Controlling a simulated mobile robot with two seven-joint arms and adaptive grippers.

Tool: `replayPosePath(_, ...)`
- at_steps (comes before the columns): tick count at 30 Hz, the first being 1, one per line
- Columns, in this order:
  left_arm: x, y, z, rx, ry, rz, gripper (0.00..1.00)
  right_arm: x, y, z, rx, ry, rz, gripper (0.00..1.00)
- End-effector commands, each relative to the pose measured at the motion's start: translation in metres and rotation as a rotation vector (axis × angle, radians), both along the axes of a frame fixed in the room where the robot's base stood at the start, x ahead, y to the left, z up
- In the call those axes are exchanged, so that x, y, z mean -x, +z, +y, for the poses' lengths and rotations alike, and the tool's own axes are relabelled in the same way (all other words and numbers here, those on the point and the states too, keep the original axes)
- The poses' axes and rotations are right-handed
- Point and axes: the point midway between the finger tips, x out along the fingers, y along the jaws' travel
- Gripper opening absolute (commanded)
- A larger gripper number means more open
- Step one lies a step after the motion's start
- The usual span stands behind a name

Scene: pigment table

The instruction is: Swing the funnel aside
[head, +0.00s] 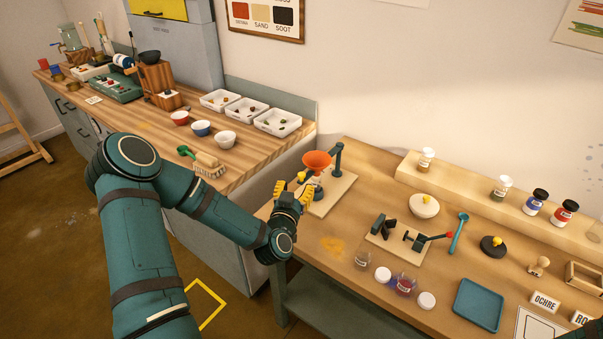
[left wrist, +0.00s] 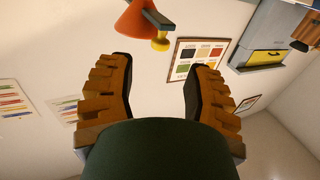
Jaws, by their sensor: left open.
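The orange funnel (head: 317,158) sits on a dark green arm and post (head: 338,157) that rises from a pale wooden base (head: 336,195) at the left end of the near table. A small yellow knob (head: 302,175) shows beside the funnel. In the left wrist view the funnel (left wrist: 135,22) and the yellow knob (left wrist: 160,43) are at the top, beyond the fingertips. My left gripper (head: 293,189) is open just in front of the funnel stand. Its two fingers (left wrist: 158,62) are spread with nothing between them. My right gripper is not in view.
The left bench holds bowls (head: 225,139) and white trays (head: 278,122). The table just right of the stand is mostly clear.

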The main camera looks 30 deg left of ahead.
Motion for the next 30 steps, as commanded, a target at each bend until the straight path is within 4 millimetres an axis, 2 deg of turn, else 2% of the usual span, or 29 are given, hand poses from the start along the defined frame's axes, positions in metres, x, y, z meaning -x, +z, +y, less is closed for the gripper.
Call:
replayPosePath(6,-0.038,0.0,0.013,0.002,0.002,-0.001,0.51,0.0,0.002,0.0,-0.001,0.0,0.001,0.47)
replayPosePath(12,-0.059,0.0,0.019,0.001,0.001,0.001,0.51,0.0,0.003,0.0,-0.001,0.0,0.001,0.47)
replayPosePath(24,-0.065,0.0,0.021,0.0,0.0,0.001,0.51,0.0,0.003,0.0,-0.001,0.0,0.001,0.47)
replayPosePath(25,-0.065,0.0,0.021,0.0,0.0,0.001,0.47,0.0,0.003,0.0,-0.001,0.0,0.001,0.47)
replayPosePath(29,-0.065,0.0,0.021,0.0,0.0,0.001,0.01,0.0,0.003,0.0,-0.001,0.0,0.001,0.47)
replayPosePath(30,-0.065,0.0,0.021,0.0,0.0,0.001,0.0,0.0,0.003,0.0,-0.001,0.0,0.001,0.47)
